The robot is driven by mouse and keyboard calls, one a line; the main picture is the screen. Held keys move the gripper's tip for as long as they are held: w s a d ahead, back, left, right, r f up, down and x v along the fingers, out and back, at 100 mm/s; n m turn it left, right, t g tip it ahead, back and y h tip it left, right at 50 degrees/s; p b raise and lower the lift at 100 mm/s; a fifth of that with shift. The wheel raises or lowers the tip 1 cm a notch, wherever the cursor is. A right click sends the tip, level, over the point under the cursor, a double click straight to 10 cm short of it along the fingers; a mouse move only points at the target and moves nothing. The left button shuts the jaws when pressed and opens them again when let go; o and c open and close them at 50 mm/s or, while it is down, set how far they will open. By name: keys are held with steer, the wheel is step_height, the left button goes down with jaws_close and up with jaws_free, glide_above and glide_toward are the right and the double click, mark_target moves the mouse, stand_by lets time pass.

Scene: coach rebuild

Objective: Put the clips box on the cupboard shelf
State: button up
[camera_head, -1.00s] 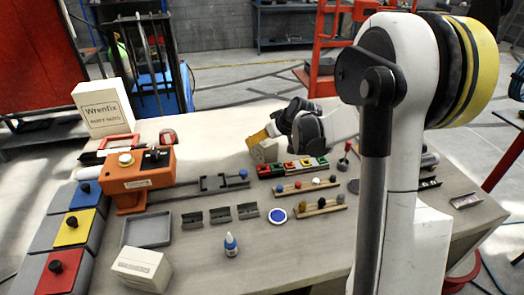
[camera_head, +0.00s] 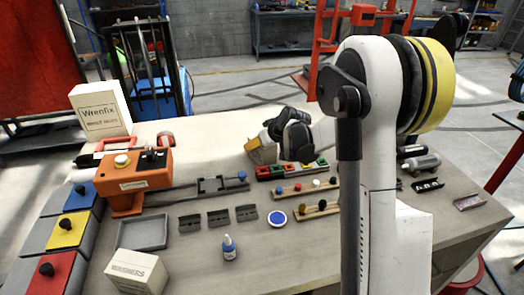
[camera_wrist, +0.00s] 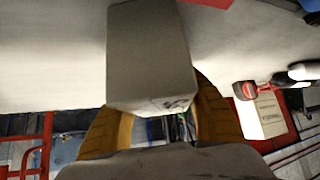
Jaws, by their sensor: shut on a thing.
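My gripper (camera_head: 268,137) is over the far middle of the bench, its yellow fingers shut on a small beige box (camera_head: 262,154). In the wrist view this box (camera_wrist: 150,55) sits between the two yellow fingers; its label is too small to read, so I cannot confirm that it is the clips box. I cannot tell whether its underside touches the bench. I cannot make out the cupboard shelf for certain in either view.
On the bench (camera_head: 200,255) stand a washers box (camera_head: 137,271), a large Wrenfix box (camera_head: 101,110), an orange device (camera_head: 138,182), a grey tray (camera_head: 143,233) and a glue bottle (camera_head: 229,248). A row of coloured blocks (camera_head: 291,169) lies just in front of the held box.

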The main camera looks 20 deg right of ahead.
steer(key=shift+r, duration=0.45)
steer(key=r, duration=0.1)
steer(key=r+p, duration=0.2)
steer(key=r, duration=0.1)
steer(key=shift+s+d, duration=0.15)
steer(key=shift+d, duration=0.1)
steer(key=s+d+r+p, duration=0.3)
steer(key=s+d+r, duration=0.3)
steer(key=s+d, duration=0.1)
steer(key=shift+s+d+p, duration=0.15)
steer(key=shift+d+p, duration=0.2)
steer(key=shift+d, duration=0.35)
